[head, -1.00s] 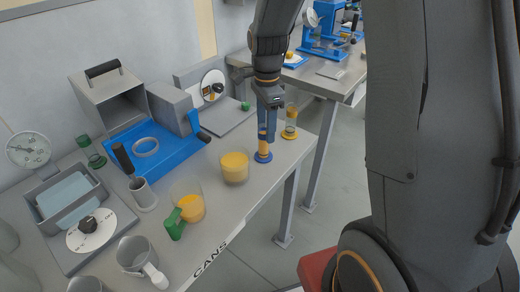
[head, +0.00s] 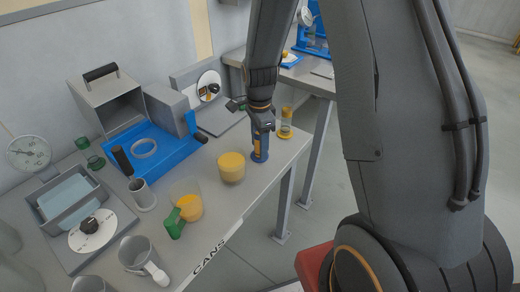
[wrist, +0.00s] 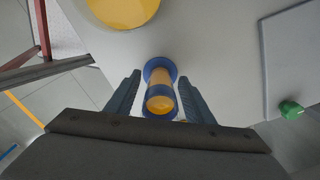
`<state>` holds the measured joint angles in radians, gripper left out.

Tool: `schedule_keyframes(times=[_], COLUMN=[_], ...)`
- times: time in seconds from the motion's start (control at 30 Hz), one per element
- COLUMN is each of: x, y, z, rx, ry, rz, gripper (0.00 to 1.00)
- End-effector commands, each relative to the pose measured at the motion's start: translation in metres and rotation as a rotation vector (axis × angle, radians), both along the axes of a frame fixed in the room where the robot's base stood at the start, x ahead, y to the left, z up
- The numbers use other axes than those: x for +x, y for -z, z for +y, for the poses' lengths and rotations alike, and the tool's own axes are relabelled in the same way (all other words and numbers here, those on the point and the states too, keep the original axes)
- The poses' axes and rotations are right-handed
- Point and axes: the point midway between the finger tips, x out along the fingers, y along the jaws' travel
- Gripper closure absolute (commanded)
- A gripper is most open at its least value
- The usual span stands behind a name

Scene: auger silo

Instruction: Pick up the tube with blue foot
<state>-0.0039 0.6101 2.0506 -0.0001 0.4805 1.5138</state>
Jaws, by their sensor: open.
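The tube with blue foot (head: 259,157) stands upright near the right end of the bench. In the head view my gripper (head: 261,141) is down over it and hides much of it. In the wrist view the tube (wrist: 160,97) has a yellow fill and a blue foot and rim. It stands between the two blue fingers of my gripper (wrist: 160,97). The fingers are open, with a gap on each side of the tube.
A tube with yellow foot (head: 285,131) stands close behind to the right. A cup of yellow material (head: 231,168) is just left. A grey plate with a green knob (wrist: 292,109) shows at right in the wrist view. The bench's front edge is near.

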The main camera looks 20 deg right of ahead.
Motion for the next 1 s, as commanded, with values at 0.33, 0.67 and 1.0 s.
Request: schedule_keyframes(times=[0.33,0.67,1.0], x=[0.000,0.000,0.001], y=[0.000,-0.002,-0.016], z=[0.000,0.000,0.000], rx=[0.000,0.000,0.000], ry=[0.000,0.000,0.000], rz=[0.000,0.000,-0.001], gripper=[0.99,0.99,0.99])
